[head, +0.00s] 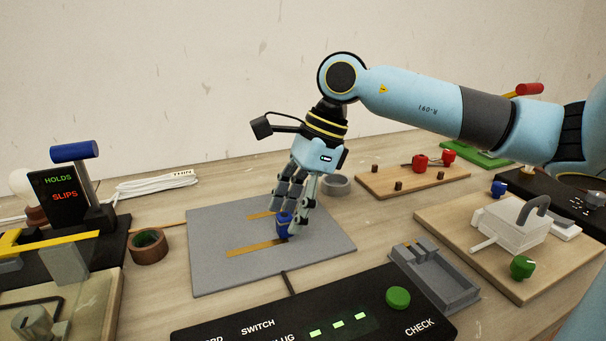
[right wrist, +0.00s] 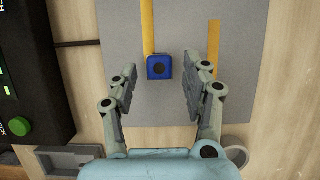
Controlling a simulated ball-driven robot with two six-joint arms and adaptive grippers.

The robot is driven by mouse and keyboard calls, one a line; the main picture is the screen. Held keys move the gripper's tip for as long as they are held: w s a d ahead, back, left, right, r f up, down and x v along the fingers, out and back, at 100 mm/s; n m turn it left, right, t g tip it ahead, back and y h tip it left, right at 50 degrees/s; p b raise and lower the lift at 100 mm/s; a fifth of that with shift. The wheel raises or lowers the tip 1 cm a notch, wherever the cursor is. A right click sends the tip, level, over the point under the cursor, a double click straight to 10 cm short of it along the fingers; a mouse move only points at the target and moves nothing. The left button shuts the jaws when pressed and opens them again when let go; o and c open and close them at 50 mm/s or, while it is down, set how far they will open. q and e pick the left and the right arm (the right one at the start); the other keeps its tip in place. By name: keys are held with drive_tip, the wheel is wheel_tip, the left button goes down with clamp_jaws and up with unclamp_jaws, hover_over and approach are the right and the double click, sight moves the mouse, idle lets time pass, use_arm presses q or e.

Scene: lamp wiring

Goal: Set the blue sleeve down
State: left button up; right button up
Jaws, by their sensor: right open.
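The blue sleeve (head: 284,222) stands upright on the grey mat (head: 215,275), at the end of a yellow strip (head: 252,249). In the right wrist view the sleeve (right wrist: 159,67) shows from above as a blue block with a dark round hole, touching the end of a yellow strip. My right gripper (head: 292,224) is open around the sleeve, and in the right wrist view its fingers (right wrist: 158,80) stand apart on both sides with gaps to it. My left gripper is not in view.
A black panel with a green CHECK button (head: 398,297) lies in front of the mat. A grey tray (head: 462,298) stands to its right. A brown tape roll (head: 148,246) is left of the mat, a grey ring (head: 337,185) behind it. Much of the mat is bare.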

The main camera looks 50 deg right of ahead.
drive_tip(key=p+v, duration=0.7)
drive_tip(key=v, duration=0.4)
drive_tip(key=shift+d+r, duration=0.15)
drive_tip(key=shift+r, duration=0.15)
drive_tip(key=shift+s+f, duration=0.1)
